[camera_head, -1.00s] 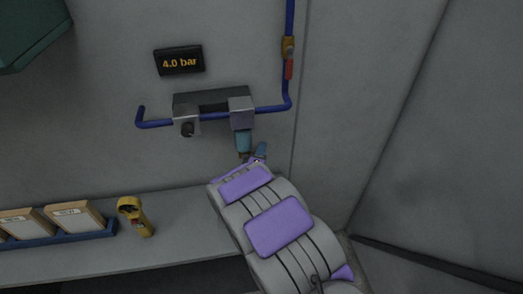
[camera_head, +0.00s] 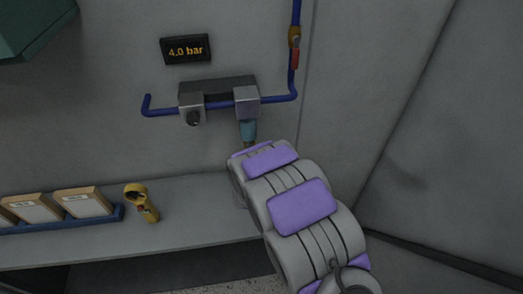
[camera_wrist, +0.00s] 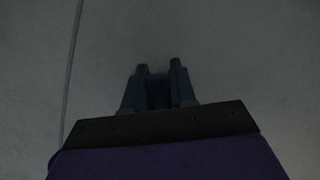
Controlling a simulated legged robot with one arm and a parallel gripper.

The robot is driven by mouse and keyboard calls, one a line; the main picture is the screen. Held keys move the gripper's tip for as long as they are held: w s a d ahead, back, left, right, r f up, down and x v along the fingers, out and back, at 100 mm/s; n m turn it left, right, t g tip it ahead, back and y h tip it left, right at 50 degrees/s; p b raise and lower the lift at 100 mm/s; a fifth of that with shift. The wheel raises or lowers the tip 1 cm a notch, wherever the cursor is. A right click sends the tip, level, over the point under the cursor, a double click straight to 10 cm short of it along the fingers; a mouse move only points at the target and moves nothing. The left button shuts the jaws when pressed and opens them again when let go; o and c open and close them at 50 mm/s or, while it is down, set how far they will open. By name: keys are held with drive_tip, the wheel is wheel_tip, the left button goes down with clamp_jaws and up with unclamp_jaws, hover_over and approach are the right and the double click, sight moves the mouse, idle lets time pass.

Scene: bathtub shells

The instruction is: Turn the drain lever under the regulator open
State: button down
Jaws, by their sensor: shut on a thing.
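The regulator (camera_head: 247,103) is a grey block on the blue pipe on the wall, with a teal bowl (camera_head: 248,129) hanging under it. A small brownish drain fitting (camera_head: 249,144) shows just below the bowl. The drain lever itself is hidden behind my arm in the head view and cannot be made out in the wrist view. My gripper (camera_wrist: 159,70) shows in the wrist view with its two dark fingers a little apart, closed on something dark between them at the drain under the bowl. The fingers are hidden in the head view.
A display (camera_head: 185,50) reads 4.0 bar. A valve with a red handle (camera_head: 295,58) is on the vertical pipe. A side wall stands at right.

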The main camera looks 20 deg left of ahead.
drive_tip(key=shift+s+a+f+m+g+y+b, duration=0.15)
drive_tip(key=shift+s+a+m+g+y+b, duration=0.25)
drive_tip(key=shift+a+m+y+b, duration=0.4)
drive_tip(key=shift+s+a+f+m+g+y+b, duration=0.1)
drive_tip(key=shift+s+a+m+g+y+b, duration=0.3)
drive_tip(key=shift+m+b, duration=0.7)
drive_tip(key=shift+w+a, duration=0.1)
drive_tip(key=shift+a, duration=0.05)
drive_tip(key=c, duration=1.3)
unclamp_jaws()
drive_tip(key=o, duration=0.3)
drive_tip(key=shift+a+f, duration=0.1)
drive_tip(key=shift+a, duration=0.05)
drive_tip(key=shift+d, duration=0.2)
